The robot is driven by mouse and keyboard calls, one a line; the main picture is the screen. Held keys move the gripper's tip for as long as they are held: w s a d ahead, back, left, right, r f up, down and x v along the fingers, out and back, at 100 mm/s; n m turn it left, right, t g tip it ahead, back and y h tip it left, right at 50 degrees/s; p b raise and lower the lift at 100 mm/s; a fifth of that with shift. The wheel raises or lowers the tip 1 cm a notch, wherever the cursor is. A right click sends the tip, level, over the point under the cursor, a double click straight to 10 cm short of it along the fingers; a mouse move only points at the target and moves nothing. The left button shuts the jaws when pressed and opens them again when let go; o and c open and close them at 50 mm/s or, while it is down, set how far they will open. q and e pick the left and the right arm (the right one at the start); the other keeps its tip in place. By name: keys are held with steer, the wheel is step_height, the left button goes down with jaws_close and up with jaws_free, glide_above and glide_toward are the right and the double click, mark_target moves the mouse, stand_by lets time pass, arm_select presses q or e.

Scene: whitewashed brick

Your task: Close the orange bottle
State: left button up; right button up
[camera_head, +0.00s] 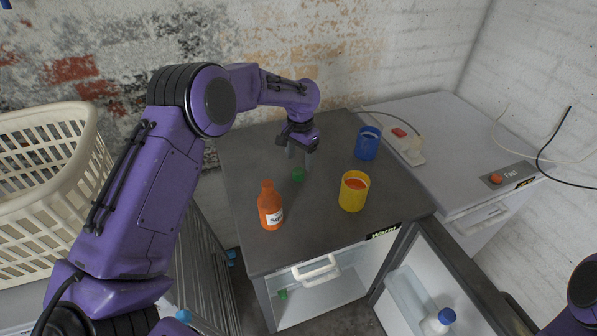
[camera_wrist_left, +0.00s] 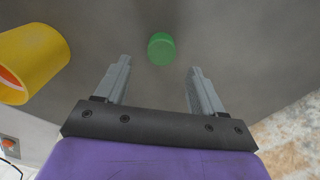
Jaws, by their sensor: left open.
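The orange bottle (camera_head: 271,206) stands upright on the grey top of the small fridge, with a white label and no cap visible on its neck. A green cap (camera_head: 297,174) lies on the same surface, behind and to the right of the bottle. My left gripper (camera_head: 299,160) is open and points down just behind the green cap. In the left wrist view the cap (camera_wrist_left: 161,48) lies ahead of the open fingers (camera_wrist_left: 160,85), centred between them and apart from both. My right gripper is not in view; only part of my right arm shows at the lower right edge.
A yellow cup (camera_head: 354,191) with orange contents and a blue cup (camera_head: 367,143) stand right of the cap. The fridge door (camera_head: 440,285) hangs open at the front right. A cream basket (camera_head: 45,190) is at the left. A white cabinet (camera_head: 440,125) adjoins the right side.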

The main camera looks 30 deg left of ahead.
mark_target(299, 170)
arm_select(q)
steer(key=shift+s, duration=0.1)
steer(key=shift+f+p, duration=0.3)
step_height(299, 170, down, 4)
steer(key=shift+s+a+r+p, duration=0.1)
steer(key=shift+p, duration=0.6)
steer(key=shift+f, duration=0.35)
steer(key=c, duration=1.1)
